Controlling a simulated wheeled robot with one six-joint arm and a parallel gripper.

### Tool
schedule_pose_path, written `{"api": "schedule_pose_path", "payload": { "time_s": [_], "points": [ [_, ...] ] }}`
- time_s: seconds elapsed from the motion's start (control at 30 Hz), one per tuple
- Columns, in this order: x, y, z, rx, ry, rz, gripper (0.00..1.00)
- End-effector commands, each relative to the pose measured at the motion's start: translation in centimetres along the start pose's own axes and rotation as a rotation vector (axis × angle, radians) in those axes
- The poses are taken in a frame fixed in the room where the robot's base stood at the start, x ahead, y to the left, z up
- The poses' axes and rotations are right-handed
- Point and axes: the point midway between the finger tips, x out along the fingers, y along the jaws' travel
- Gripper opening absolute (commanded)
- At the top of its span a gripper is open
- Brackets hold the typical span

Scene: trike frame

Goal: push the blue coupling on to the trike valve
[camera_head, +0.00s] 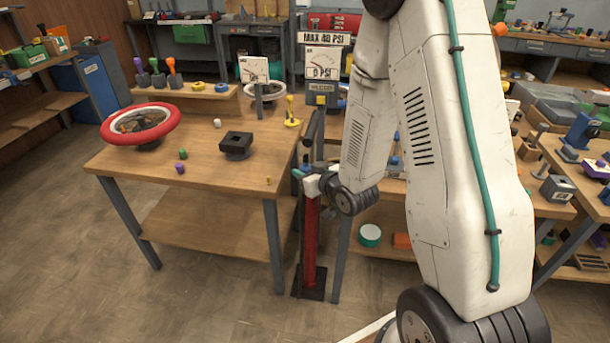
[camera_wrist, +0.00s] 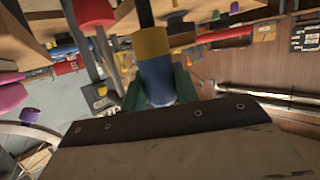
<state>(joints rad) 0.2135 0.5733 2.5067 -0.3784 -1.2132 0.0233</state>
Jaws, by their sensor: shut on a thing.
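My gripper (camera_wrist: 160,88) is shut on the blue coupling (camera_wrist: 158,75) in the wrist view, with a green finger on each side of it. The coupling has a yellow band at its upper end, and a black hose or rod runs up from there. In the head view my gripper (camera_head: 302,175) is small and partly hidden by my wrist, beside the table's right edge and above a red upright cylinder (camera_head: 310,240). A wheel with a red tyre and white rim (camera_head: 138,122) lies on the table at left. I cannot make out the trike valve in either view.
The wooden table (camera_head: 200,185) carries a black block (camera_head: 236,146) and small loose pieces. The red cylinder stands on a dark floor plate (camera_head: 309,285). Open floor lies at front left; a cluttered bench is at right.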

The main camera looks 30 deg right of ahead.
Motion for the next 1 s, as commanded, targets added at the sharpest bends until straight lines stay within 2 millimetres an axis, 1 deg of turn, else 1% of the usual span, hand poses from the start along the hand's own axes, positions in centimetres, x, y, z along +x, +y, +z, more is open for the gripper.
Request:
{"api": "schedule_pose_path", "payload": {
  "time_s": [0.4, 0.77, 0.87, 0.97, 1.0],
  "points": [
    [-0.5, 0.0, -1.6, 0.0, 0.002, 0.0, 0.03],
    [-0.5, 0.0, -1.8, 0.0, 0.001, 0.0, 0.03],
    [-0.4, -0.2, -1.4, 0.005, 0.0, 0.002, 0.03],
    [0.3, -1.0, 0.1, 0.023, -0.002, 0.017, 0.03],
    [0.7, -1.5, 0.9, 0.032, -0.002, 0.028, 0.03]
  ]
}}
